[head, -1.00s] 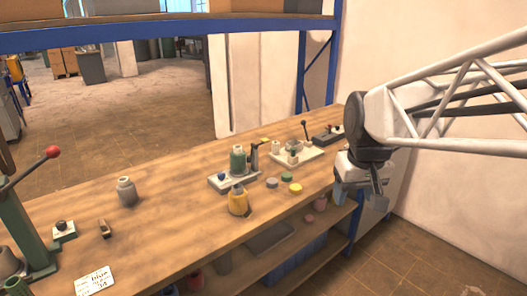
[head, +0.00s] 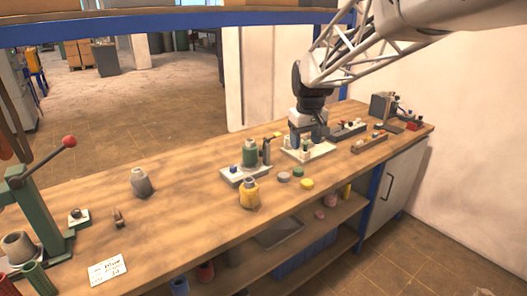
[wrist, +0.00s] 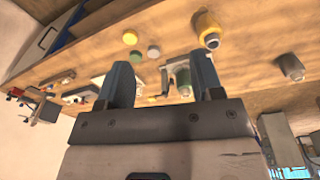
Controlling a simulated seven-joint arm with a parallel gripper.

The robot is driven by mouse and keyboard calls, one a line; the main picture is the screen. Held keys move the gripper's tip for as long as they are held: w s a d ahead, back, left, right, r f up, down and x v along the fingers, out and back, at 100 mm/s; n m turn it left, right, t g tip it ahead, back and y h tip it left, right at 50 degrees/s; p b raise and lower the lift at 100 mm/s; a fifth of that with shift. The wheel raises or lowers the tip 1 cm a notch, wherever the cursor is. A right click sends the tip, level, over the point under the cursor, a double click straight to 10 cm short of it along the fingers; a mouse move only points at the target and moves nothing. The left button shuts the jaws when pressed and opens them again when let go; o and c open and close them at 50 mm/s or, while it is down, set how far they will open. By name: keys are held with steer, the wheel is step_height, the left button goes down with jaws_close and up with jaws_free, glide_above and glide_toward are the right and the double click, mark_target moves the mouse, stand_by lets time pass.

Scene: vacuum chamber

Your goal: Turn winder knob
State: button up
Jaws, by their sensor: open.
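A small device (head: 231,180) with a pale base stands mid-bench in the head view, carrying a green spool (head: 249,153), a small blue knob-like part (head: 235,169) and a dark upright post (head: 266,152). To its right is a white base plate (head: 322,151) with small upright parts. I cannot tell which part is the winder knob. My gripper (head: 309,135) is above and behind the white plate and hides part of it. In the wrist view my gripper (wrist: 162,85) has two blue-grey fingers wide apart with nothing held between them. The green-spool device shows partly behind the right finger.
A yellow jar (head: 249,194), a grey jar (head: 141,183), and grey, green and yellow discs (head: 307,184) stand on the bench. A red-knobbed lever press (head: 40,185) is at left. Long trays (head: 369,143) lie to the right. The bench front-centre is clear.

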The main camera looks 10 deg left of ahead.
steer(key=w+a+f+n, duration=0.2)
steer(key=w+a+f, duration=0.2)
steer(key=w+a, duration=0.3)
steer(key=w+a+f+n, duration=0.1)
steer(key=w+a+f, duration=0.3)
steer(key=w+a, duration=0.35)
steer(key=n+g, duration=0.1)
steer(key=n, duration=0.2)
glide_above(232, 167)
steer(key=f, duration=0.8)
steer(key=a+f, duration=0.1)
steer(key=f, duration=0.3)
steer(key=shift+f, duration=0.1)
steer(key=shift+w+d+r, duration=0.15)
steer(key=shift+d+r, duration=0.25)
steer(key=shift+d, duration=0.15)
steer(key=shift+f, duration=0.15)
steer(key=shift+f, duration=3.75)
steer(key=c, duration=0.9)
